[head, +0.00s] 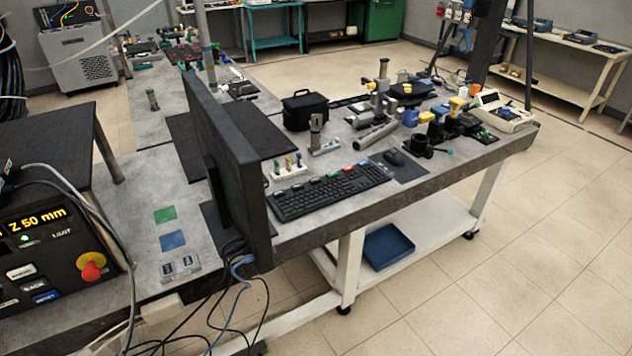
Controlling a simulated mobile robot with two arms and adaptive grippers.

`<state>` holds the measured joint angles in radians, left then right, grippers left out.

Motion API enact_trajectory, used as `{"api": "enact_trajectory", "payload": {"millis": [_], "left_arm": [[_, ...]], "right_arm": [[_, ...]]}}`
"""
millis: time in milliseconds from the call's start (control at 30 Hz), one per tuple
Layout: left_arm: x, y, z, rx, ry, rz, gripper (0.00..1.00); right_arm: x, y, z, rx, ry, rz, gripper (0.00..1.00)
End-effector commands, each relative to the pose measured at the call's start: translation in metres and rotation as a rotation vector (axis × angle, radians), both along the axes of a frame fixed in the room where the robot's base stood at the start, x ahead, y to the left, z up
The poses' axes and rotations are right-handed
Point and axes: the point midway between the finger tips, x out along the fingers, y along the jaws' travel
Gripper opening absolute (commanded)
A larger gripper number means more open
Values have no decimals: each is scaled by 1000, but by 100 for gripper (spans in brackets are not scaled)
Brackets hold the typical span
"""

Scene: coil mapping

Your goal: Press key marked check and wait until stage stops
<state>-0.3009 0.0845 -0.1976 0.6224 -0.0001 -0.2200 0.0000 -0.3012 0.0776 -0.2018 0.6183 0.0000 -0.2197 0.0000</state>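A black keyboard (326,193) lies on the grey bench beside the monitor (222,160), which is seen nearly edge-on, so its screen cannot be read. The key markings are too small to read, so I cannot tell which is marked check. A black control box (60,262) at the left shows "Z 50 mm" in yellow. I cannot clearly identify the stage among the bench equipment. Neither of my grippers is in view.
A mouse (394,157) lies right of the keyboard. A small rack (289,171) stands behind it, with a black bag (304,110) farther back. Instruments crowd the bench's right end. Cables hang below the monitor. A blue tray (388,247) sits on the lower shelf. Tiled floor at right is clear.

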Motion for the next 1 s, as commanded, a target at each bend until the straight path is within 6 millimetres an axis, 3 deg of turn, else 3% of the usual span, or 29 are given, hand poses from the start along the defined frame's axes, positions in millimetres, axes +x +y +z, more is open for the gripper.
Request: {"api": "enact_trajectory", "payload": {"millis": [1000], "left_arm": [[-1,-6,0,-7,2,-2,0]], "right_arm": [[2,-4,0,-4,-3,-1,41]]}}
